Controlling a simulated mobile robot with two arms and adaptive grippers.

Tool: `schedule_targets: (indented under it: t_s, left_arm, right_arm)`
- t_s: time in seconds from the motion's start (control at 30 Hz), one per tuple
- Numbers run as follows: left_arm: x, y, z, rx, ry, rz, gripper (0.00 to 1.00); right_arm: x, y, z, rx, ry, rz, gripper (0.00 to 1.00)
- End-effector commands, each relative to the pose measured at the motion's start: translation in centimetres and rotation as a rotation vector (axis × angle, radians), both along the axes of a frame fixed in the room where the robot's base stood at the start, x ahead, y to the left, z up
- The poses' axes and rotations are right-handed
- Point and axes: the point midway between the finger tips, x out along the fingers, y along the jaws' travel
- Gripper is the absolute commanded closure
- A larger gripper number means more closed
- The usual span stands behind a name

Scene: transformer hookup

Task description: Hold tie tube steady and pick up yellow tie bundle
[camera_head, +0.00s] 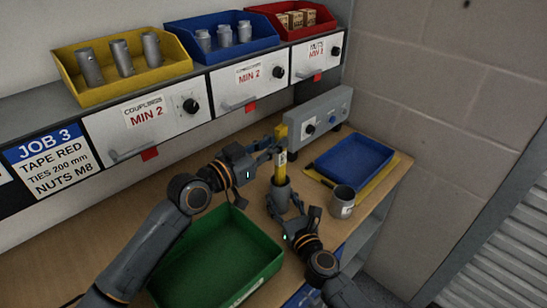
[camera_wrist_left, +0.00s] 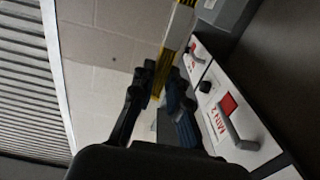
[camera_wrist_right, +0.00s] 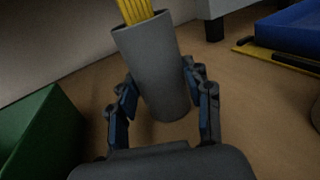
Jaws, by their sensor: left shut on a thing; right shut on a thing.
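The grey tie tube (camera_head: 281,197) stands nearly upright on the wooden bench, and it is large in the right wrist view (camera_wrist_right: 158,75). My right gripper (camera_head: 284,208) is shut around the tube, with a finger on each side (camera_wrist_right: 160,90). The yellow tie bundle (camera_head: 280,172) rises out of the tube's mouth; its lower end is hidden inside. The bundle also shows in the left wrist view (camera_wrist_left: 177,35) and the right wrist view (camera_wrist_right: 138,10). My left gripper (camera_head: 274,147) is shut on the bundle's upper part, above the tube.
A green bin (camera_head: 225,255) lies left of the tube. A grey cup (camera_head: 342,203) stands to its right, near a blue tray (camera_head: 355,160) on a yellow-edged base. A grey box with knobs (camera_head: 322,120) stands behind. Drawers and a bin shelf line the back.

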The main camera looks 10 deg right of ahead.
Motion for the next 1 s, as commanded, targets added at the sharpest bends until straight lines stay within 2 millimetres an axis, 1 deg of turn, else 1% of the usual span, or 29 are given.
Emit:
schedule_targets:
  t_s: [0.03, 0.1, 0.33, 0.37, 0.4, 0.47, 0.5, 0.83, 0.93, 1.0]
  left_arm:
    - [0.0, 0.0, 0.5, -0.001, -0.002, 0.0, 1.0]
    - [0.0, 0.0, 0.7, 0.0, -0.001, 0.0, 1.0]
    - [0.0, 0.0, 0.8, 0.0, 0.0, 0.0, 1.0]
    - [0.0, 0.0, 0.8, 0.0, 0.0, 0.0, 1.0]
    - [0.0, 0.0, 0.8, 0.0, 0.0, 0.0, 1.0]
    - [0.0, 0.0, 0.8, 0.0, 0.0, 0.0, 1.0]
    - [0.0, 0.0, 0.8, 0.0, 0.0, 0.0, 1.0]
    - [0.0, 0.0, 0.7, 0.0, 0.0, 0.0, 1.0]
    - [0.0, 0.0, 0.7, 0.0, 0.0, 0.0, 1.0]
    - [0.0, 0.0, 0.7, 0.0, 0.0, 0.0, 1.0]
  right_arm:
    - [0.0, 0.0, 0.0, 0.0, 0.0, 0.0, 0.81]
    - [0.0, 0.0, 0.0, 0.0, 0.0, 0.0, 0.81]
    - [0.0, 0.0, 0.0, 0.0, 0.0, 0.0, 0.81]
    - [0.0, 0.0, 0.0, 0.0, 0.0, 0.0, 0.48]
    - [0.0, 0.0, 0.0, 0.0, 0.0, 0.0, 0.4]
    - [0.0, 0.0, 0.0, 0.0, 0.0, 0.0, 0.28]
    - [0.0, 0.0, 0.0, 0.0, 0.0, 0.0, 0.24]
    - [-0.2, 0.0, 0.0, 0.0, 0.0, 0.0, 0.24]
    - [-1.1, -0.2, -0.1, 0.0, 0.002, 0.0, 0.24]
    - [-2.2, -0.4, -0.2, -0.001, 0.003, 0.0, 0.24]
